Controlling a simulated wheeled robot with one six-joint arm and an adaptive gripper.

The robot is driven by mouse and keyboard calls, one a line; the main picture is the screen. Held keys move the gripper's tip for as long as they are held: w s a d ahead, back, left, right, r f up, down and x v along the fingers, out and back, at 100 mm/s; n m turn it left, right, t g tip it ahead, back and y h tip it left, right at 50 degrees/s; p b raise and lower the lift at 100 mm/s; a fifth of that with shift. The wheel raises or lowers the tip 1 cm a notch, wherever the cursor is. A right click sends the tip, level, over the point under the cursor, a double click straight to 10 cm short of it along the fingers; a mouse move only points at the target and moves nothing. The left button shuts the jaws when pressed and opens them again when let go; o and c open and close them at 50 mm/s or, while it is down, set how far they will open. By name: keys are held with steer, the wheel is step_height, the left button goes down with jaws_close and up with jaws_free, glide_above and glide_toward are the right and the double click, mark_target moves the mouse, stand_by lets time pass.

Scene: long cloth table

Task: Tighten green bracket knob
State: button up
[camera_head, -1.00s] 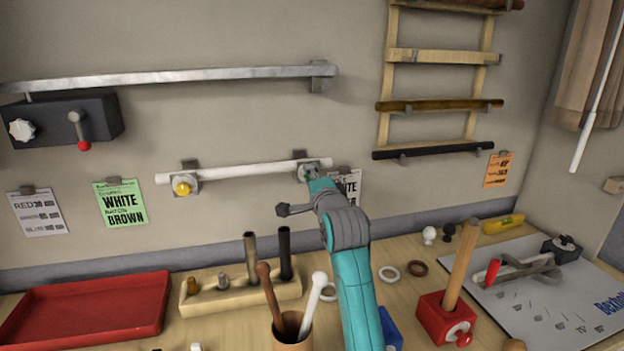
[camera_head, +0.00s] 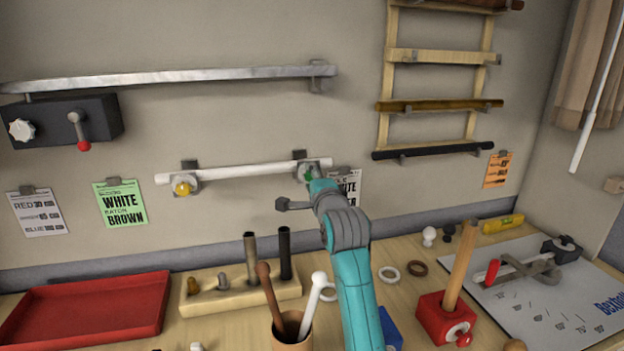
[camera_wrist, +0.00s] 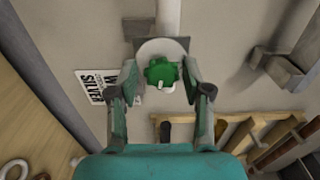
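The green knob (camera_wrist: 160,73) sits on a round plate of the wall bracket (camera_wrist: 183,45) at the right end of the white rod (camera_head: 240,171). In the head view the green knob (camera_head: 309,174) is a small patch, partly hidden by my gripper. My gripper (camera_wrist: 155,88) has its two fingers apart, one on each side of the knob. In the wrist view gaps show between the fingers and the knob, so it is not gripped. The yellow knob (camera_head: 182,188) is on the bracket at the rod's left end.
A silver rail (camera_head: 180,76) runs above the white rod. A black box (camera_head: 65,120) with a red-tipped lever is on the wall at left. Below are a red tray (camera_head: 85,310), a wooden peg block (camera_head: 240,294) and a cup of sticks (camera_head: 292,332).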

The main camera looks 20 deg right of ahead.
steer(key=shift+s, duration=0.15)
steer(key=s, duration=1.1)
steer(key=shift+s, duration=0.4)
